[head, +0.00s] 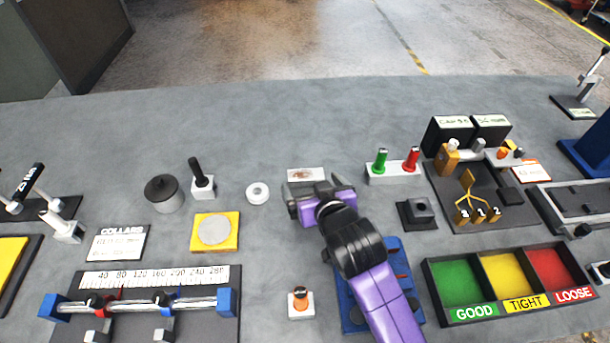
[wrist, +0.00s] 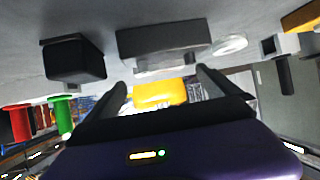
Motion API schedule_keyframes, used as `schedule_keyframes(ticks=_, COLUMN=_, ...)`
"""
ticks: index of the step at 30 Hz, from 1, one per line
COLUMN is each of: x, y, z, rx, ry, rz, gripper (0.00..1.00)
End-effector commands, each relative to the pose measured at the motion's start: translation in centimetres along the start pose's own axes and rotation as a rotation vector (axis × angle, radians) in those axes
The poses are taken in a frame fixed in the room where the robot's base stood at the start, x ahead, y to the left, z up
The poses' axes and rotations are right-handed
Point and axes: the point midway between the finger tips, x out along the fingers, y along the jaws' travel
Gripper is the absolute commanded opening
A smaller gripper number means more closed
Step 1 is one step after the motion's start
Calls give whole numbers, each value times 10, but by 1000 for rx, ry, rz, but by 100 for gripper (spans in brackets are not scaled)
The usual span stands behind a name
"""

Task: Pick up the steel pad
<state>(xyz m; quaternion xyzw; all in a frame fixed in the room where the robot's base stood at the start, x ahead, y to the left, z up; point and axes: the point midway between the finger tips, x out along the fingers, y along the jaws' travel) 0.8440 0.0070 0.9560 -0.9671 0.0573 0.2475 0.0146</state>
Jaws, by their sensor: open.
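My gripper (head: 318,187) is open, low over the middle of the table. In the wrist view its two dark fingers (wrist: 161,88) stand apart with nothing held between them. A grey rectangular block (wrist: 163,42) with a paler edge lies just ahead in the wrist view; it may be the steel pad, but I cannot tell for sure. In the head view my gripper largely hides that spot. A pale plate with a brown smear (head: 306,175) lies just beyond the fingers. A round grey disc (head: 214,230) sits on a yellow square plate (head: 232,246) to the left.
A white ring (head: 258,193) lies left of my gripper. A black block (head: 419,211) and a stand with green and red pins (head: 393,175) are to the right. Sorting bins (head: 448,300) are at front right. The table's back (head: 260,115) is clear.

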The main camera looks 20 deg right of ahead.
Motion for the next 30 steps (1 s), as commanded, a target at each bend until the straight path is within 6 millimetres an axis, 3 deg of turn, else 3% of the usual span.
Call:
schedule_keyframes(ticks=12, x=48, y=2, z=2, rx=-1, ry=0, rz=0, gripper=100)
schedule_keyframes(ticks=21, x=53, y=2, z=2, rx=0, ry=1, rz=-1, gripper=100)
schedule_keyframes(ticks=23, x=53, y=2, z=2, rx=0, ry=1, rz=-1, gripper=92)
schedule_keyframes(ticks=30, x=53, y=2, z=2, rx=0, ry=1, rz=-1, gripper=45)
